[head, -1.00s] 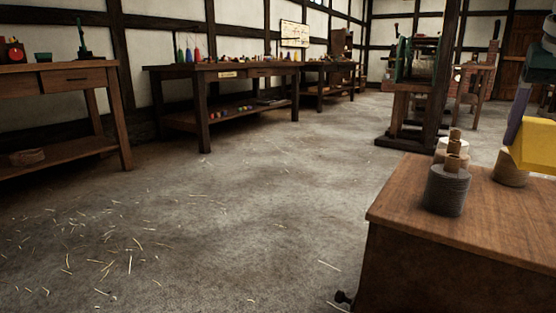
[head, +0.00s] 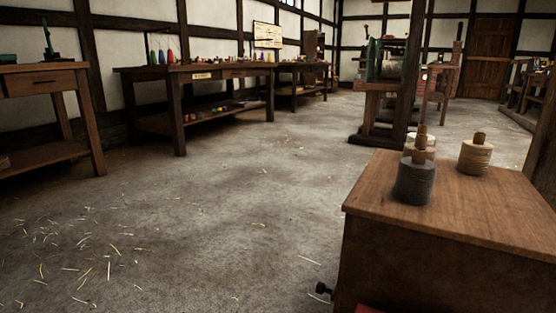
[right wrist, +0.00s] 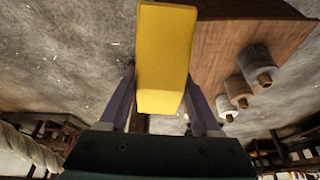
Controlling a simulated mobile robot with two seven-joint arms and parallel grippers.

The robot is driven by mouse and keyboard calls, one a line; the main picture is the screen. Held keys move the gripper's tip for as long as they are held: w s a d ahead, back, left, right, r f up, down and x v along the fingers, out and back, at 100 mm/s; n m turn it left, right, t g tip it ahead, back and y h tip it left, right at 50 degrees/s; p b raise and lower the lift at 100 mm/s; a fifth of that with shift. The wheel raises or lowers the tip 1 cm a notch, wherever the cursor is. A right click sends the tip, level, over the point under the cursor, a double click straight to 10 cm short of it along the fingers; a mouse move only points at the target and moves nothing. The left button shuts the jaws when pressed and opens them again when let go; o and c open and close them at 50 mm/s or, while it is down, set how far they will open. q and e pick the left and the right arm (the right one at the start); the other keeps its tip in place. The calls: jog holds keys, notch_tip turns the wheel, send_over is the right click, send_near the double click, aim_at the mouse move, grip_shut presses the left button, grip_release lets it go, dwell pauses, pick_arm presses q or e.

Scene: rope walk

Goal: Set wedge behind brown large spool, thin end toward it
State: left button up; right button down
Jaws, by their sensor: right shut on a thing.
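My right gripper (right wrist: 160,82) shows in the right wrist view, its purple fingers shut on the yellow wedge (right wrist: 165,40). Which end of the wedge is thin I cannot tell. The wedge is over the grey floor, beside the wooden bench top. In the head view a tan spool (head: 475,158) stands upright on the bench, right of a dark grey spool (head: 414,182). A paler spool (head: 421,152) is partly hidden behind the grey one. No spool is clearly brown and large. My left gripper is in neither view.
The spools stand on a wooden bench (head: 470,215) at the right; its near top is bare. A dark knob (head: 323,288) sticks out at its left side. A red thing (head: 369,309) shows at the bottom edge. The straw-strewn floor (head: 200,220) left of it is open.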

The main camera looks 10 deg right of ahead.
jog(key=s+d+r+n, duration=0.2)
jog(key=s+d+r, duration=0.1)
jog(key=r, duration=0.1)
jog(key=f, duration=0.2)
jog(key=a+f, duration=0.1)
jog(key=f, duration=0.2)
jog(key=a+f, duration=0.1)
jog(key=f, duration=0.1)
jog(key=shift+w+a+f, duration=0.2)
jog(key=shift+f, duration=0.1)
jog(key=a+f+m, duration=0.2)
jog(key=a+f, duration=0.4)
jog(key=a, duration=0.3)
jog(key=a+f+m, duration=0.1)
jog(key=a+f, duration=0.4)
jog(key=a, duration=0.4)
jog(key=s+a+r+n+t+y, duration=0.1)
jog(key=a+r+n+y, duration=0.1)
jog(key=a+r+n, duration=0.7)
jog(key=s+a+r+n+t+y, duration=0.1)
jog(key=a+r+n, duration=0.1)
jog(key=a+r, duration=0.8)
notch_tip(320, 180, up, 83)
jog(key=a+p, duration=0.2)
jog(key=p, duration=8.5)
jog(key=shift+w+a, duration=0.15)
jog(key=shift+a, duration=0.25)
